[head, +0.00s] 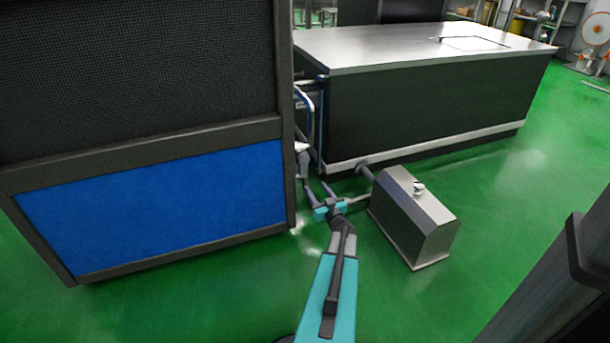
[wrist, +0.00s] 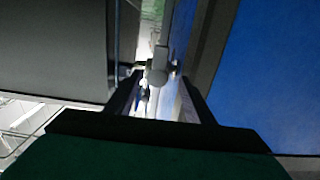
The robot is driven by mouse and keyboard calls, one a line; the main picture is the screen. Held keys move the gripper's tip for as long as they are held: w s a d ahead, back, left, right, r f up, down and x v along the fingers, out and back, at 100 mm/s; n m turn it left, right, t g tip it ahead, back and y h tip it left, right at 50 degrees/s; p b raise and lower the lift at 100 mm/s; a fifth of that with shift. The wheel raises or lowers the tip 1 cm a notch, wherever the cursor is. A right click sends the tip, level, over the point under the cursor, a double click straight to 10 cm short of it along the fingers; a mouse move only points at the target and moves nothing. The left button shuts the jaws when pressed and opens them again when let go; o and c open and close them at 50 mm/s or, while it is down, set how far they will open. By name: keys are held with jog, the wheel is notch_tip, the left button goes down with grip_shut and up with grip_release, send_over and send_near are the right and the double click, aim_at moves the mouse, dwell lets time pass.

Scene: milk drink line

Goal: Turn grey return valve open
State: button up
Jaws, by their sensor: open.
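My gripper (head: 316,186) is open, low in the gap between the blue-panelled cabinet and the long metal-topped counter. In the wrist view, the two dark fingers of my gripper (wrist: 160,80) point away from the camera and stand apart. A small grey fitting with a rounded body (wrist: 157,74), which looks like the grey return valve, shows between the fingertips. I cannot tell whether the fingers touch it. Its handle position is not clear. In the head view, a pale grey fitting (head: 302,147) shows beyond my gripper, partly hidden by the cabinet edge.
The blue-panelled cabinet (head: 150,205) stands close on the left. The dark-sided counter (head: 420,100) is behind. A sloped metal box (head: 412,212) sits on the floor right of my gripper, with a short pipe (head: 366,173) behind it. Green floor (head: 500,215) is clear farther right.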

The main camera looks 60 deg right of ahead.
aim_at(304, 170)
jog(key=shift+w, duration=0.1)
jog(key=b+x, duration=0.4)
jog(key=x, duration=0.8)
jog(key=shift+f, duration=0.15)
jog(key=shift+x, duration=0.85)
grip_shut()
